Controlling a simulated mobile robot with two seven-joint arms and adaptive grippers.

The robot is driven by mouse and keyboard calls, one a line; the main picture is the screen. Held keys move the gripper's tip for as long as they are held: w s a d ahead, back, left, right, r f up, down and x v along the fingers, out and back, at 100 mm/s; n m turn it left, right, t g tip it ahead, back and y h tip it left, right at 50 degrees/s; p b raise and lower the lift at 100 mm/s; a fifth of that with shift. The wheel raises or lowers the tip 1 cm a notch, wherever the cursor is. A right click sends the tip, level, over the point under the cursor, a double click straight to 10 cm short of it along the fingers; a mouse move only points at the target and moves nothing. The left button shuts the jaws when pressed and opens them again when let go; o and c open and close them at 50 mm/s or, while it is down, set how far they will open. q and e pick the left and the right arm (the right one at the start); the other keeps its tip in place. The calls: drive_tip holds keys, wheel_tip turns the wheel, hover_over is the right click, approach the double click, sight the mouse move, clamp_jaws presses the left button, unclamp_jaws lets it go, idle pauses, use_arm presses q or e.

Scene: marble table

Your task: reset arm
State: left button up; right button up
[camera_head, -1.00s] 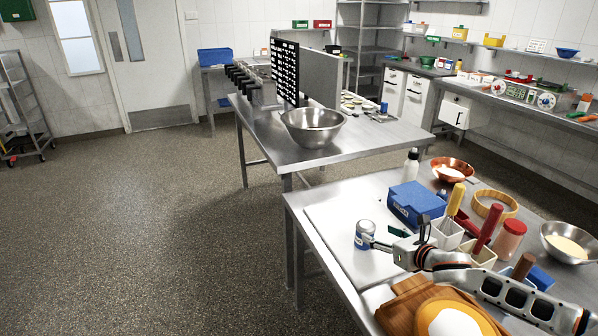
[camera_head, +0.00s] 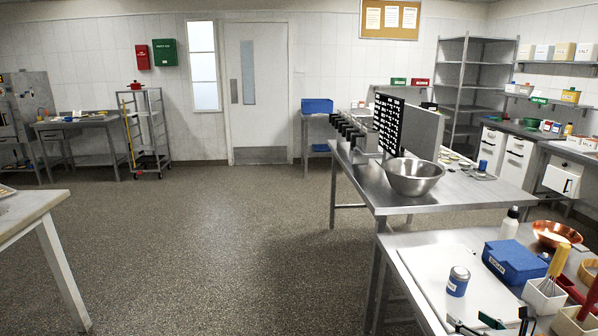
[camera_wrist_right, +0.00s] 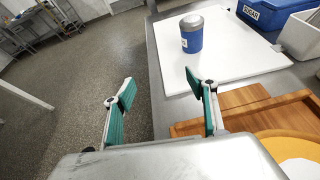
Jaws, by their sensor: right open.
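My right gripper (camera_head: 492,324) shows at the bottom edge of the head view, lower right. In the right wrist view its two green-padded fingers (camera_wrist_right: 160,88) are spread apart with nothing between them. A blue can with a silver lid (camera_head: 458,281) stands upright on a white board (camera_head: 432,266). In the right wrist view the can (camera_wrist_right: 191,33) is beyond the fingertips, apart from them. My left gripper is not in view.
A blue box (camera_head: 514,262), a white container with a whisk (camera_head: 543,298) and a copper bowl (camera_head: 557,235) stand right of the can. A wooden board (camera_wrist_right: 240,101) lies near the right finger. A steel bowl (camera_head: 414,178) sits on the table behind. Open floor (camera_head: 230,230) lies left.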

drive_tip(key=s+a+f+m+g+h, duration=0.2)
drive_tip(key=s+a+f+m, duration=0.3)
drive_tip(key=s+a+m, duration=0.65)
drive_tip(key=s+d+m+g+h, duration=0.2)
drive_tip(key=s+m, duration=0.6)
drive_tip(key=m, duration=0.1)
drive_tip(key=s+d+m+g+h, duration=0.2)
drive_tip(key=s+m, duration=0.7)
drive_tip(key=w+a+f+m+t+y, duration=0.2)
drive_tip(key=a+f+y, duration=0.5)
drive_tip(key=a+f, duration=0.6)
drive_tip(key=a+t, duration=0.1)
drive_tip(key=a, duration=0.2)
drive_tip(key=shift+f+y, duration=0.15)
drive_tip(key=shift+y, duration=0.25)
drive_tip(key=shift+w, duration=0.1)
drive_tip(key=shift+c, duration=0.3)
